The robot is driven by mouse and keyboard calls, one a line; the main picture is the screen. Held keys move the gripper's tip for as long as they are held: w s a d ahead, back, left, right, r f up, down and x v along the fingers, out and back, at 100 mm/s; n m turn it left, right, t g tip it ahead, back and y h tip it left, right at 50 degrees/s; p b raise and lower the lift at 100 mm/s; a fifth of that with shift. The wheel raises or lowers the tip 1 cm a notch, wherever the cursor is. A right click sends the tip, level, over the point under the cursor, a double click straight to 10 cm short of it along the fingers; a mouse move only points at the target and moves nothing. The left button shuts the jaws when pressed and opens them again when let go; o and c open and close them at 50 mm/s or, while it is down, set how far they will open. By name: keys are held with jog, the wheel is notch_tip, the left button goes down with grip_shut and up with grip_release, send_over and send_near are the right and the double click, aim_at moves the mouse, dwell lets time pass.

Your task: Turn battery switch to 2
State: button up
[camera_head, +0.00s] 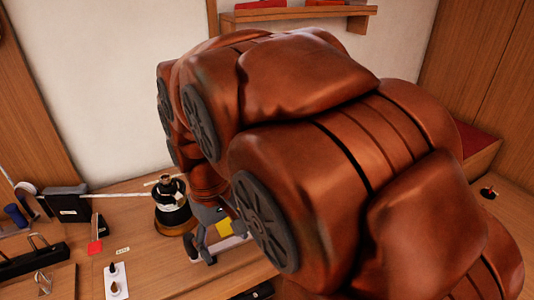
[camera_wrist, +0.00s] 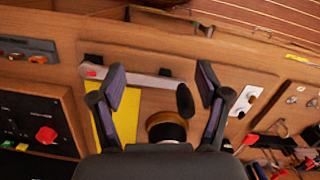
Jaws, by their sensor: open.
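A red knob (camera_wrist: 46,135) sits on a dark panel (camera_wrist: 20,105) at the left of the wrist view; it may be the battery switch, but its markings are too small to read. My gripper (camera_wrist: 160,78) is open and empty, its two fingers spread above the wooden surface. The red knob lies to the left of both fingers and apart from them. In the head view my gripper (camera_head: 202,252) is low beside a black drum, and my arm hides much of the surface behind it. A small red-topped fitting (camera_head: 489,192) also shows at the far right there.
The black drum (camera_head: 172,212) with a brass base stands close to my gripper; its brass part (camera_wrist: 167,128) shows between the fingers. A yellow piece (camera_wrist: 103,125) lies by the left finger.

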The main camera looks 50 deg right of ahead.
jog(key=w+d+r, duration=0.2)
jog(key=w+d, duration=0.6)
jog(key=d, duration=0.1)
jog(key=w+d+r, duration=0.2)
jog(key=w+d, duration=0.6)
jog(key=w, duration=0.1)
jog(key=w+d+f+n, duration=0.1)
jog(key=w+d+f, duration=0.1)
jog(key=d, duration=0.4)
jog(key=w+d+f+n, duration=0.1)
jog(key=d+f, duration=0.1)
jog(key=d, duration=0.5)
jog(key=w+d+f+n+t+p, duration=0.1)
jog(key=w+d+f, duration=0.1)
jog(key=d, duration=0.5)
jog(key=shift+w+d+n, duration=0.1)
jog(key=shift+w+n, duration=0.25)
jog(key=shift+n, duration=0.05)
jog(key=shift+s+d+f+y, duration=0.1)
jog(key=shift+d+f+y, duration=0.1)
jog(key=shift+d, duration=0.15)
jog(key=shift+d+f+y, duration=0.1)
jog(key=shift+d+y, duration=0.1)
jog(key=shift+d, duration=0.1)
jog(key=shift+a+f+p, duration=0.2)
jog(key=shift+f+p, duration=0.85)
jog(key=shift+f, duration=2.75)
jog(key=c, duration=1.2)
